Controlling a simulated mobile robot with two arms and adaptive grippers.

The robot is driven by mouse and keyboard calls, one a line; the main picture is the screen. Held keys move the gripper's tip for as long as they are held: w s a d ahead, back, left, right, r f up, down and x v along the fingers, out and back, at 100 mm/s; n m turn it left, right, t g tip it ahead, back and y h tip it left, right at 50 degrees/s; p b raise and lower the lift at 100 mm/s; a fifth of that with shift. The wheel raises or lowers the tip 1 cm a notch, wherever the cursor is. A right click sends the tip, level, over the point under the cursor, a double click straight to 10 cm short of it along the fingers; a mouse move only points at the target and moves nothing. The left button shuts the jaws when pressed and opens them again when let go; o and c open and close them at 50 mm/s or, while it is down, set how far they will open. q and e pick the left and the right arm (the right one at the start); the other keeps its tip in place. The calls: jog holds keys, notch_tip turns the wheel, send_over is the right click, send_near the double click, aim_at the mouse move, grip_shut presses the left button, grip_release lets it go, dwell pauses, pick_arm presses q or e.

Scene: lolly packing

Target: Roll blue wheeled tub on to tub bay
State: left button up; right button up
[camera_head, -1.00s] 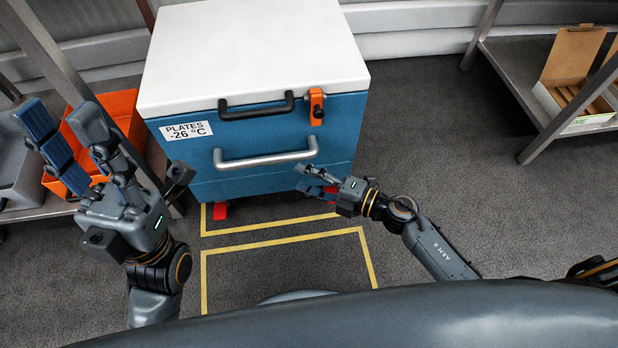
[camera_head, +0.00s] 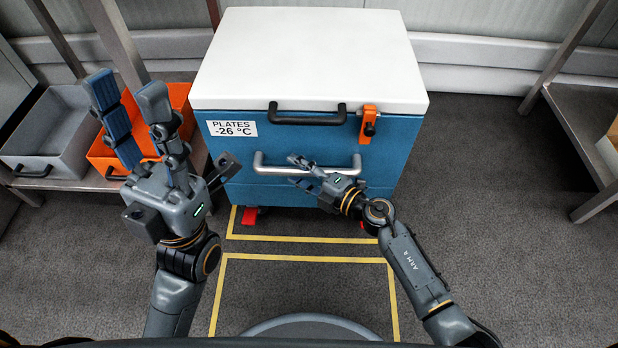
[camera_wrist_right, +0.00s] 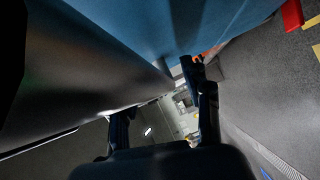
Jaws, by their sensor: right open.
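The blue wheeled tub (camera_head: 315,190) stands upright ahead, with a white lid (camera_head: 310,60), a "PLATES -26 °C" label, a black lid handle, an orange latch (camera_head: 369,124) and a silver bar handle (camera_head: 270,168). Its red wheel parts show at floor level, by a yellow floor outline (camera_head: 300,238) that runs partly under it. My right gripper (camera_head: 297,170) is open at the right part of the bar, its fingers overlapping it; contact is unclear. In the right wrist view, the bar and blue wall lie close to the fingers (camera_wrist_right: 160,118). My left gripper (camera_head: 126,92) is open, empty, fingers up, left of the tub.
A second yellow outline (camera_head: 392,300) lies on the floor nearer me. A grey bin (camera_head: 45,135) and an orange bin (camera_head: 105,160) sit on a low shelf at left. A metal shelf (camera_head: 590,120) stands at right. Grey floor between the tub and that shelf is clear.

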grip_shut()
dwell(0.3)
